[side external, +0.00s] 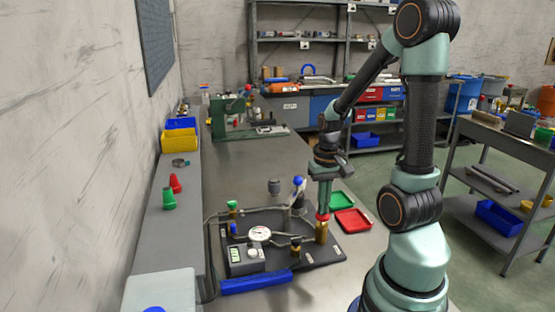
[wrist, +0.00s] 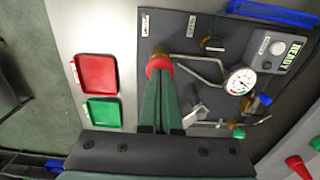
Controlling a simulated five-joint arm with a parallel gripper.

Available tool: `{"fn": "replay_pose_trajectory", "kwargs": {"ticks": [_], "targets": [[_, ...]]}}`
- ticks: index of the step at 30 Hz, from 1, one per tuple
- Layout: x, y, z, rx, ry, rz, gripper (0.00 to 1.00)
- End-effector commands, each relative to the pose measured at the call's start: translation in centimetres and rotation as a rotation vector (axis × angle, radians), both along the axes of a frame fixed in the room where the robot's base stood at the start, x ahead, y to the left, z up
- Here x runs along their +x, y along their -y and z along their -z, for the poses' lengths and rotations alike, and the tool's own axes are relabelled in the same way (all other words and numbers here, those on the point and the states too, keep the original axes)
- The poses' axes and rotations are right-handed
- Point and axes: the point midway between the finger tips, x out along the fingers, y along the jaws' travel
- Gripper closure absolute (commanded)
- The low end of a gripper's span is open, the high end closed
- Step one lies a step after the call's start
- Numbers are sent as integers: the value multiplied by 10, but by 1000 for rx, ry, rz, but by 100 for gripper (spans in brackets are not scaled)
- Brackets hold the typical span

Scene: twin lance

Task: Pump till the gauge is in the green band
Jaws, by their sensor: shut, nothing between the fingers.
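The pump (side external: 321,232) is an upright brass cylinder with a red cap (wrist: 153,66) at the right end of the dark panel (side external: 325,253). My gripper (side external: 323,207) is shut, pointing down, with its fingertips at the red cap; nothing is between the fingers. Whether the tips press on the cap, I cannot tell. The round white gauge (side external: 260,233) sits mid-panel and also shows in the wrist view (wrist: 240,82), with small coloured marks on its dial. Its needle is too small to read against the green band.
A box with a lit display (wrist: 293,53) reads READY. Grey pipes, a blue knob (wrist: 265,99) and a green knob (wrist: 239,134) are on the panel. A red tray (side external: 353,220) and a green tray (side external: 341,199) lie beside it. A blue bar (side external: 256,282) lies along the front.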

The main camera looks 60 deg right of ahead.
Motion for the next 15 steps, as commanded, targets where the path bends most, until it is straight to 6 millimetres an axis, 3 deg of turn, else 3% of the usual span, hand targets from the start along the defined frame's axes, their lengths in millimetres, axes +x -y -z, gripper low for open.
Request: {"fn": "replay_pose_trajectory", "kwargs": {"ticks": [8, 15], "targets": [[0, 0, 11, 1, -1, 0, 100], [0, 0, 0, -1, 1, 0, 100]]}}
